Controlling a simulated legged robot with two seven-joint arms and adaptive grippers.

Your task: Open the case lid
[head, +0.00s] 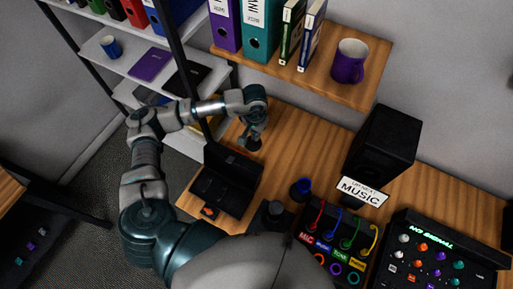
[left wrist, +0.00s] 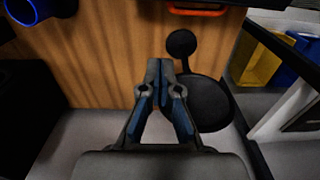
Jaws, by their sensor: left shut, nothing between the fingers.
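The black case (head: 222,195) stands on the wooden desk, left of centre in the head view. Its lid (head: 238,166) stands raised at the back, with the dark inside facing me. An orange piece (head: 208,212) sits at its front. My left gripper (head: 253,141) is just behind the raised lid, apart from it as far as I can tell. In the left wrist view the gripper (left wrist: 160,65) is shut and empty over the desk. An orange strip (left wrist: 197,12) on a dark edge shows at the top there. My right gripper is not in view.
A dark blue cup (head: 301,189) and a cable panel (head: 335,243) lie right of the case. A speaker (head: 384,146) and a music sign (head: 360,192) stand farther right. A shelf (head: 300,75) overhangs the back. A black two-disc object (left wrist: 205,100) is near the gripper.

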